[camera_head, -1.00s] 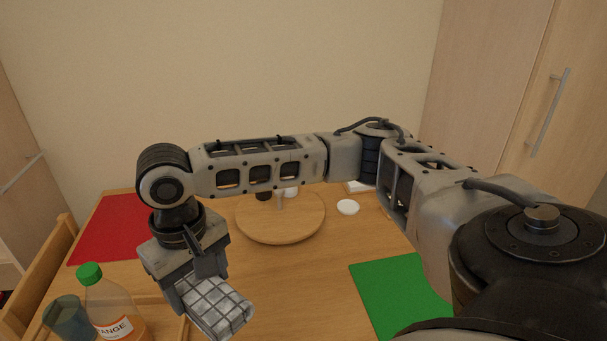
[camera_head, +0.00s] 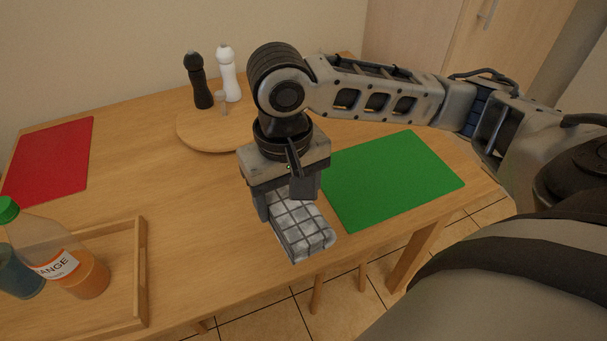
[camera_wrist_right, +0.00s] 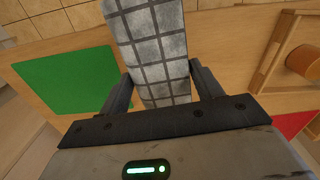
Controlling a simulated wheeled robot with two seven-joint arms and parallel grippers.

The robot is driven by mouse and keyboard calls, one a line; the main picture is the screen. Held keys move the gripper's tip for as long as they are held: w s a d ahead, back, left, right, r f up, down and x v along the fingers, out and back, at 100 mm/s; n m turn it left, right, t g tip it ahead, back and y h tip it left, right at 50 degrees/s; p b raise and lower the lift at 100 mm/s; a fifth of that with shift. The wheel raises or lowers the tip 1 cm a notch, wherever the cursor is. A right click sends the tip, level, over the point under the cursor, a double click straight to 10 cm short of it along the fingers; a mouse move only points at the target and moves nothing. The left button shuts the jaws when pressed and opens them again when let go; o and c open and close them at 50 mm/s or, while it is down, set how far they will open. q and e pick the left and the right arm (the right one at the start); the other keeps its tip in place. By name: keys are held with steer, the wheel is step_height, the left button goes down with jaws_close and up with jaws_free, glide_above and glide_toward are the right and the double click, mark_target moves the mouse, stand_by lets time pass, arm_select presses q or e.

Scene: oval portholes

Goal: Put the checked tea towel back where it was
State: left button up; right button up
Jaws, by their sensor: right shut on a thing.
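The checked tea towel (camera_head: 300,227) is a grey and white folded bundle with dark grid lines. My right gripper (camera_head: 290,208) is shut on it and holds it over the front part of the table, left of the green mat (camera_head: 390,180). In the right wrist view the towel (camera_wrist_right: 155,50) sits between the two fingers (camera_wrist_right: 160,90). I cannot tell how high it is above the table. My left gripper is not in view.
A wooden tray (camera_head: 141,275) with an orange drink bottle (camera_head: 75,265) and a blue cup (camera_head: 18,272) stands at the front left. A red mat (camera_head: 50,160) lies behind it. A round board (camera_head: 200,135) and two mills (camera_head: 229,75) are at the back. The green mat is bare.

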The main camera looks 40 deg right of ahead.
mark_target(300, 204)
steer(key=shift+s+d+f+m+b, duration=0.15)
steer(key=shift+s+f+b, duration=0.1)
steer(key=shift+s+f, duration=0.25)
steer(key=shift+s+d+f+m+b, duration=0.1)
steer(key=shift+s+f+m+b, duration=0.15)
steer(key=shift+f, duration=0.4)
steer(key=shift+s+d+f, duration=0.2)
steer(key=w+d+f, duration=0.2)
steer(key=w+f, duration=0.1)
steer(key=w+d+f+b, duration=0.1)
steer(key=w+d+f, duration=0.1)
steer(key=w+f, duration=0.1)
steer(key=w+d+f+b, duration=0.1)
steer(key=w+d+f, duration=0.1)
steer(key=w, duration=0.3)
steer(key=shift+w+d+f, duration=0.2)
steer(key=shift+w+f, duration=0.05)
steer(key=shift+f, duration=0.25)
steer(key=shift+w+d+f+b, duration=0.1)
steer(key=shift+w+f+b, duration=0.1)
steer(key=shift+f+b, duration=0.1)
step_height(300, 204, down, 2)
steer(key=shift+f, duration=0.5)
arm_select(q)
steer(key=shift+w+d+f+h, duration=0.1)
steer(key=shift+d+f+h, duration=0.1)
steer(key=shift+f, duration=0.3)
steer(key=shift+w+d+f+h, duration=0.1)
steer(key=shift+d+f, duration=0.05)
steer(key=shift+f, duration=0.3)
